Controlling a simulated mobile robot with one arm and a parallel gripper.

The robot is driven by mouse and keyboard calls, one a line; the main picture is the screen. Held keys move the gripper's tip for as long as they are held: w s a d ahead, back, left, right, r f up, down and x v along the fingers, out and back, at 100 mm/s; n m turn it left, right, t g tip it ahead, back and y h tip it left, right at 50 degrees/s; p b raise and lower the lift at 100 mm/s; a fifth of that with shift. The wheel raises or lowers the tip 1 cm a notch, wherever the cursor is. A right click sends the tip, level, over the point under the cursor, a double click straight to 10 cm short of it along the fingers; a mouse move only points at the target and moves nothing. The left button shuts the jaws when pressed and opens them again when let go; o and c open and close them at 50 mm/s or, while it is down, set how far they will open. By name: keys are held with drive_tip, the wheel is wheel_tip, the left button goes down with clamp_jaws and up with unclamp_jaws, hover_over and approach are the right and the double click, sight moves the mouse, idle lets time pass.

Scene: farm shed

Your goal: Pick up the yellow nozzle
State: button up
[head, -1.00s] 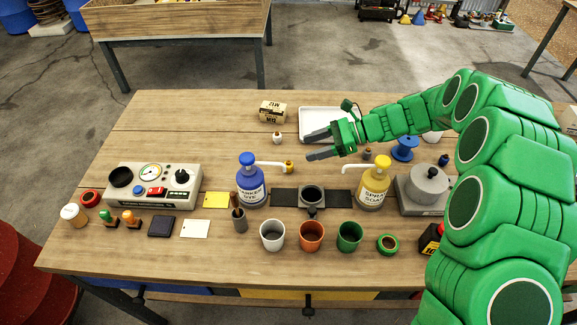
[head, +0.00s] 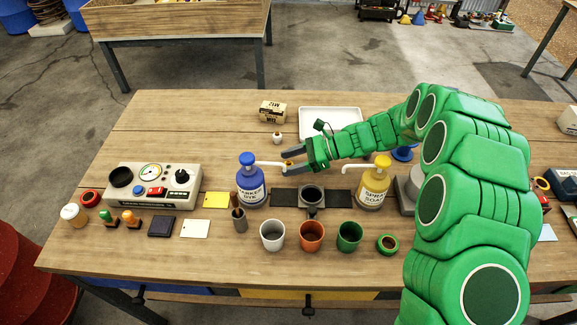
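The yellow nozzle (head: 288,163) is a small piece at the end of the white spout of the blue pump bottle (head: 250,183), labelled as marker dye. It is partly hidden by my gripper. My gripper (head: 285,162) reaches in from the right, with its two grey fingers apart. The fingertips are on either side of the nozzle, one beyond it and one nearer. A gap shows between the fingers; contact with the nozzle is too small to make out.
A yellow spray soap bottle (head: 374,184) stands right of my gripper, below my forearm. A dark cup on a stand (head: 312,196) is just in front. White (head: 272,236), orange (head: 311,236) and green (head: 349,236) cups line the front. A white tray (head: 331,110) lies behind.

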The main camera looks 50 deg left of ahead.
drive_tip(key=shift+s+a+f, duration=0.2)
drive_tip(key=shift+s+a, duration=0.05)
drive_tip(key=shift+s, duration=0.1)
drive_tip(key=shift+c, duration=0.4)
drive_tip(key=c, duration=1)
drive_tip(key=shift+o, duration=0.2)
